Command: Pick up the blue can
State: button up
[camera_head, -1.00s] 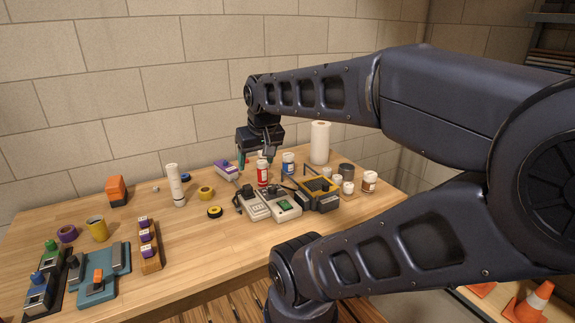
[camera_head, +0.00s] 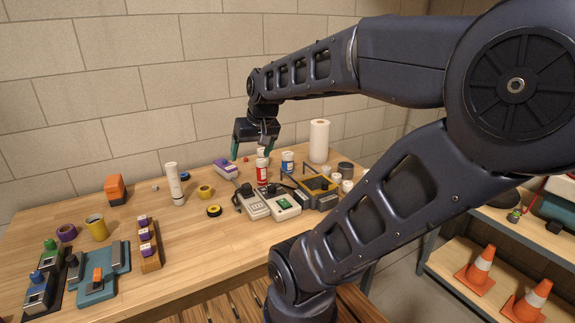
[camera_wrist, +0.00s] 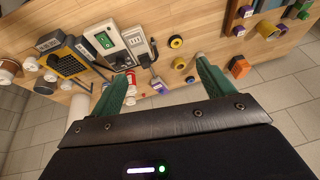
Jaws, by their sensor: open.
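The blue can (camera_head: 287,162), blue and white, stands upright on the wooden table towards the back, just right of the red can (camera_head: 262,171). My gripper (camera_head: 248,152) is open and empty, pointing down above the back of the table, left of the blue can and apart from it. In the wrist view, my gripper's (camera_wrist: 162,72) two green fingers are spread with nothing held between them. I cannot pick out the blue can in the wrist view; the left finger may hide it.
A purple device (camera_head: 225,168) lies under and left of my gripper. Grey boxes (camera_head: 283,207) and a yellow-framed tray (camera_head: 319,185) stand in front of the cans. A paper roll (camera_head: 319,141) stands behind right.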

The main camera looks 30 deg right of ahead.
jog(key=w+d+f+m+y, duration=0.2)
jog(key=w+d+f, duration=0.1)
jog(key=w, duration=0.8)
jog(key=m+h, duration=0.7)
jog(key=h, duration=0.1)
send_over(287, 160)
jog(key=s+a, duration=0.1)
jog(key=a, duration=0.1)
notch_tip(287, 160, down, 17)
jog(key=x, duration=0.5)
jog(key=shift+d+f, duration=0.1)
jog(key=shift+f, duration=0.05)
jog(key=shift+s+a+f+x, duration=0.1)
jog(key=shift+x, duration=0.65)
jog(key=shift+s+a+f+x, duration=0.1)
jog(key=shift+a+x, duration=0.05)
jog(key=shift+x, duration=0.55)
jog(key=shift+a+f+x, duration=0.1)
jog(key=shift+x, duration=0.65)
jog(key=shift+w+d+f, duration=0.25)
jog(key=shift+f, duration=0.25)
